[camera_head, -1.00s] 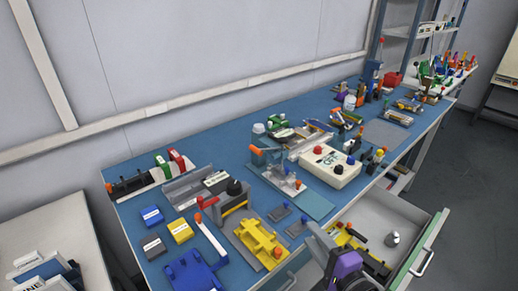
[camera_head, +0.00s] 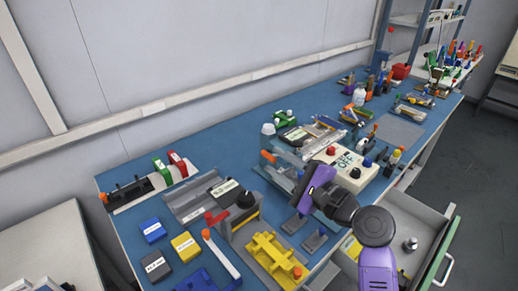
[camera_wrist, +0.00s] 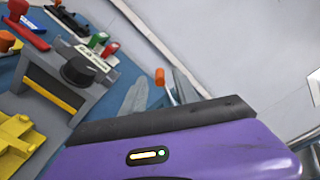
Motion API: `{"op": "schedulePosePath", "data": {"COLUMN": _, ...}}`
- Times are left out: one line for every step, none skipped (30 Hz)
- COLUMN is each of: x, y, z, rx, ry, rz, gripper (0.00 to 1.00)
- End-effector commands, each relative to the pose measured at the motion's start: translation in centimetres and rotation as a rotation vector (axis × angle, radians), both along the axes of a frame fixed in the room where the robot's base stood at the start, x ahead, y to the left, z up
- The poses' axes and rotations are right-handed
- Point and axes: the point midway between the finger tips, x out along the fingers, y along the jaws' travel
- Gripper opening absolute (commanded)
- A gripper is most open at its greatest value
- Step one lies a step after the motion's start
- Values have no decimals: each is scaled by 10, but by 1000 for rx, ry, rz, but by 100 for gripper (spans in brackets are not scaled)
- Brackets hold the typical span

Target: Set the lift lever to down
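Several levers stand on the blue bench, and no readable label tells me which is the lift lever. One orange-tipped lever (camera_head: 268,157) rises from a grey fixture behind my gripper; an orange tip on a lever (camera_wrist: 160,77) also shows in the wrist view. A long white lever with an orange end (camera_head: 222,254) lies slanted at the front left. A red handle (camera_head: 217,217) sits on the grey press-like fixture with a black knob (camera_head: 245,200). My gripper (camera_head: 303,196), on the purple wrist, is above the bench, apart from these levers as far as I can tell. Its fingers cannot be made out.
The yellow fixture (camera_head: 270,262) is at the front, left of my arm. A white box with a red button and "OFF" lettering (camera_head: 342,167) stands behind my wrist. An open drawer (camera_head: 428,232) juts out at the right. Blue, yellow and grey blocks lie left.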

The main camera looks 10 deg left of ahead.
Motion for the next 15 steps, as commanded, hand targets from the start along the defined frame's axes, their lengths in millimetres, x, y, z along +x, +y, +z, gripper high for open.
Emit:
{"op": "schedulePosePath", "data": {"x": 4, "y": 7, "z": 1, "rx": -1, "ry": 0, "rz": 3, "gripper": 36}}
{"op": "schedulePosePath", "data": {"x": 7, "y": 11, "z": 1, "rx": 0, "ry": -1, "rz": 2, "gripper": 36}}
{"op": "schedulePosePath", "data": {"x": 12, "y": 16, "z": 1, "rx": 0, "ry": -1, "rz": 2, "gripper": 36}}
{"op": "schedulePosePath", "data": {"x": 14, "y": 20, "z": 1, "rx": 0, "ry": -1, "rz": 3, "gripper": 36}}
{"op": "schedulePosePath", "data": {"x": 17, "y": 24, "z": 0, "rx": -1, "ry": 0, "rz": 3, "gripper": 36}}
{"op": "schedulePosePath", "data": {"x": 21, "y": 29, "z": 1, "rx": -1, "ry": -1, "rz": 1, "gripper": 36}}
{"op": "schedulePosePath", "data": {"x": 24, "y": 32, "z": 0, "rx": -1, "ry": -1, "rz": 1, "gripper": 36}}
{"op": "schedulePosePath", "data": {"x": 26, "y": 35, "z": 0, "rx": -1, "ry": -1, "rz": 1, "gripper": 36}}
{"op": "schedulePosePath", "data": {"x": 29, "y": 38, "z": 0, "rx": -1, "ry": 0, "rz": 1, "gripper": 36}}
{"op": "schedulePosePath", "data": {"x": 31, "y": 41, "z": 0, "rx": -2, "ry": -1, "rz": 1, "gripper": 36}}
{"op": "schedulePosePath", "data": {"x": 33, "y": 43, "z": 0, "rx": -2, "ry": -2, "rz": 0, "gripper": 36}}
{"op": "schedulePosePath", "data": {"x": 35, "y": 46, "z": 0, "rx": -2, "ry": -1, "rz": 1, "gripper": 36}}
{"op": "schedulePosePath", "data": {"x": 36, "y": 47, "z": -1, "rx": -2, "ry": -1, "rz": 0, "gripper": 36}}
{"op": "schedulePosePath", "data": {"x": 37, "y": 48, "z": -1, "rx": -2, "ry": -1, "rz": 0, "gripper": 36}}
{"op": "schedulePosePath", "data": {"x": 38, "y": 49, "z": 0, "rx": -3, "ry": -2, "rz": 0, "gripper": 36}}
